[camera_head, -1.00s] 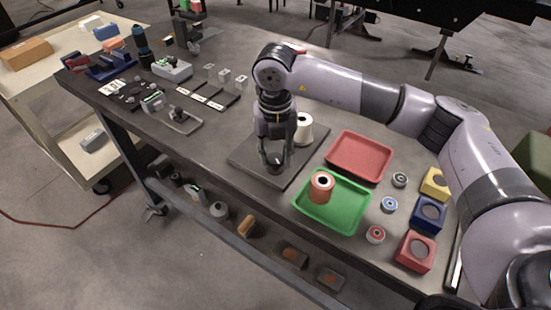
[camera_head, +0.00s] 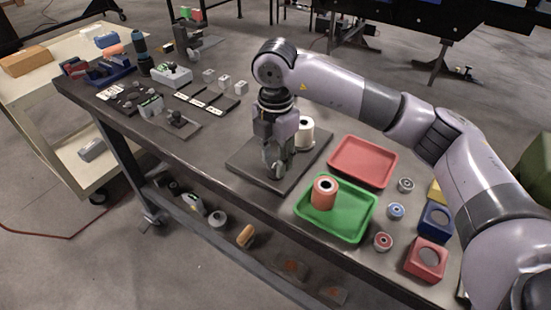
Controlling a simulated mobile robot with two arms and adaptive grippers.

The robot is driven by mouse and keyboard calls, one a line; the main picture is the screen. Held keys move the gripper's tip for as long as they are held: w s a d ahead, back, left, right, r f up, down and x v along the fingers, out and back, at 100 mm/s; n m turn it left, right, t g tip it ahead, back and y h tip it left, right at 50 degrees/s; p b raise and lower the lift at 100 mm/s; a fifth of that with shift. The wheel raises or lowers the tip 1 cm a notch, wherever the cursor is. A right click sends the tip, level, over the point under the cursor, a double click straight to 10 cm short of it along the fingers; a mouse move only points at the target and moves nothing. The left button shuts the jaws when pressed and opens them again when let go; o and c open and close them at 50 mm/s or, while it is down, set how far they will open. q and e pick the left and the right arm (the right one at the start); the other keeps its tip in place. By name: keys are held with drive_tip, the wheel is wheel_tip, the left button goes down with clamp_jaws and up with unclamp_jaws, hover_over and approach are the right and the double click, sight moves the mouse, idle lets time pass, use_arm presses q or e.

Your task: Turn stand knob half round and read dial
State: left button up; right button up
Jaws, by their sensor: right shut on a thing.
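My right gripper (camera_head: 276,171) points down over a dark flat plate (camera_head: 244,157) near the front edge of the workbench. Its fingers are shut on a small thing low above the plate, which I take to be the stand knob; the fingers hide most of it. A white spool (camera_head: 305,133) stands upright on the plate, just behind and right of the gripper. I cannot make out a readable dial. My left gripper is not in view.
Right of the plate are a red tray (camera_head: 340,152), a green tray (camera_head: 348,229) holding an orange spool (camera_head: 323,193), small rollers and coloured blocks (camera_head: 426,259). Small fixtures and a grey box (camera_head: 172,77) fill the bench's left. A beige cart (camera_head: 50,95) stands beyond.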

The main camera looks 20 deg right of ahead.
drive_tip(key=shift+w+r+m, duration=0.1)
drive_tip(key=shift+r+m, duration=0.05)
drive_tip(key=shift+m, duration=0.45)
drive_tip(key=o, duration=1.2)
drive_tip(key=shift+c, duration=0.2)
wheel_tip(320, 180, up, 12)
